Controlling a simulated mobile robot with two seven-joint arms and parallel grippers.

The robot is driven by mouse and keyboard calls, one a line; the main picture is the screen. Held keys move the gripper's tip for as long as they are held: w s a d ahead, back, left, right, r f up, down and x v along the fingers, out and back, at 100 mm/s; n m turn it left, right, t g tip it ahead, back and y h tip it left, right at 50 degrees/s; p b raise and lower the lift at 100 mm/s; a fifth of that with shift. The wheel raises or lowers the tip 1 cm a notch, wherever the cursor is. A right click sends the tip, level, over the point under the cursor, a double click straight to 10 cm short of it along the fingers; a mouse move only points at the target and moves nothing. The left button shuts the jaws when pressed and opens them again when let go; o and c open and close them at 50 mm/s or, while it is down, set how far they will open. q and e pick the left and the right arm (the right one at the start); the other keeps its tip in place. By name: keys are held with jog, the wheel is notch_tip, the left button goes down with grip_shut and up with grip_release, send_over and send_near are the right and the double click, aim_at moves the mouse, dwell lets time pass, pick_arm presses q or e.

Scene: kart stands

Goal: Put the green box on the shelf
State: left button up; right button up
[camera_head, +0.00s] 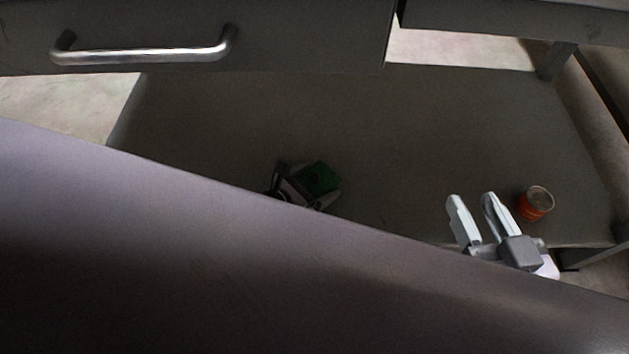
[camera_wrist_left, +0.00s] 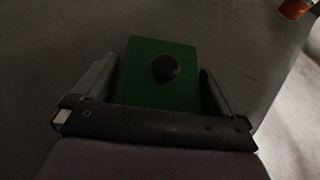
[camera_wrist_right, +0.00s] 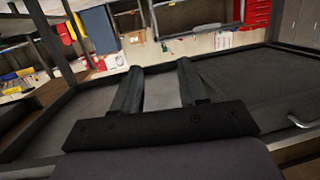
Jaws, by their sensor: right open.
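The green box (camera_head: 322,178) is at the middle of the head view, over a dark grey shelf surface (camera_head: 300,110). I cannot tell whether it rests there. In the left wrist view the green box (camera_wrist_left: 150,92) has a dark round knob on its face. My left gripper (camera_head: 300,188) has one finger on each side of the box. The fingers lie close to its sides, but contact is not clear. My right gripper (camera_head: 472,197) is open and empty over the shelf surface, left of an orange can. Its fingers also show in the right wrist view (camera_wrist_right: 157,75).
The orange can (camera_head: 536,203) stands near the shelf's right front edge. A drawer front with a metal handle (camera_head: 145,54) hangs above the shelf surface. A large grey-purple surface (camera_head: 150,240) covers the foreground and hides my arms. The middle and back of the shelf are clear.

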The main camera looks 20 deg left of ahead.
aim_at(312, 184)
pick_arm(q)
jog(key=shift+r, duration=0.15)
jog(key=p+v, duration=0.3)
jog(key=v, duration=0.3)
jog(key=shift+s+a+r, duration=0.25)
jog(key=shift+s+a, duration=0.15)
jog(key=shift+s, duration=0.15)
pick_arm(e)
jog(key=shift+w+a+f+m+g+y, duration=0.15)
jog(key=shift+a+m+g, duration=0.1)
jog(key=shift+a+g, duration=0.15)
jog(key=shift+w+a+f+m+g+y, duration=0.15)
jog(key=shift+a+m+g, duration=0.15)
jog(key=shift+a, duration=0.15)
pick_arm(q)
jog(key=shift+r, duration=0.1)
pick_arm(e)
jog(key=shift+r, duration=0.2)
